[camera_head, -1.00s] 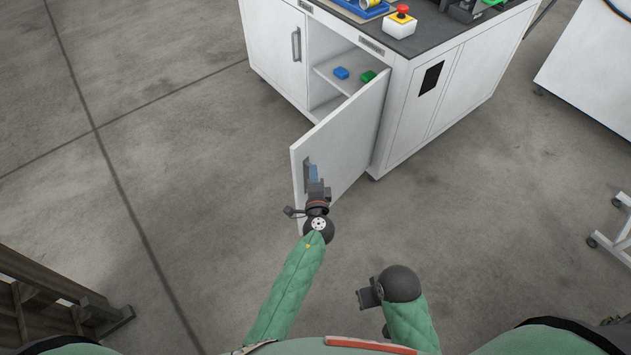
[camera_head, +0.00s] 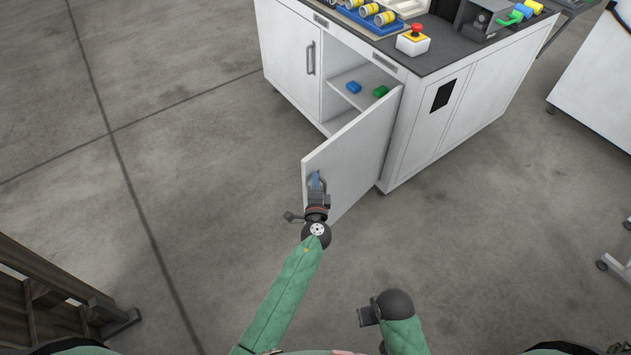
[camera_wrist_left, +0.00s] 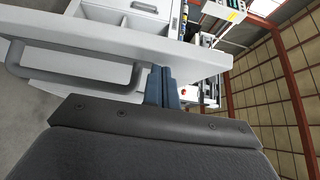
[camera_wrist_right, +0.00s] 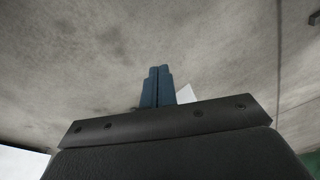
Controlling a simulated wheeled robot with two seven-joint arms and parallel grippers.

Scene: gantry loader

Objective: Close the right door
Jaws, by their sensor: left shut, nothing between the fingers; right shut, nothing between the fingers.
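The right door (camera_head: 355,150) of the white cabinet stands open, swung out toward me, with a grey bar handle near its free edge. My left gripper (camera_head: 316,180) is at this door beside the handle, its blue fingers together. In the left wrist view the closed fingers (camera_wrist_left: 161,86) are up by the door, just right of the handle (camera_wrist_left: 80,80), which is not between them. Whether the fingertips touch the door I cannot tell. My right gripper (camera_head: 366,316) is low in front of me, away from the cabinet; its fingers (camera_wrist_right: 158,86) are shut and empty over the floor.
The left door (camera_head: 290,55) is shut. A blue block (camera_head: 353,87) and a green block (camera_head: 380,91) lie on the shelf inside. The worktop carries a red emergency button (camera_head: 416,31) and a blue tray of yellow cylinders. The floor around the door is clear.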

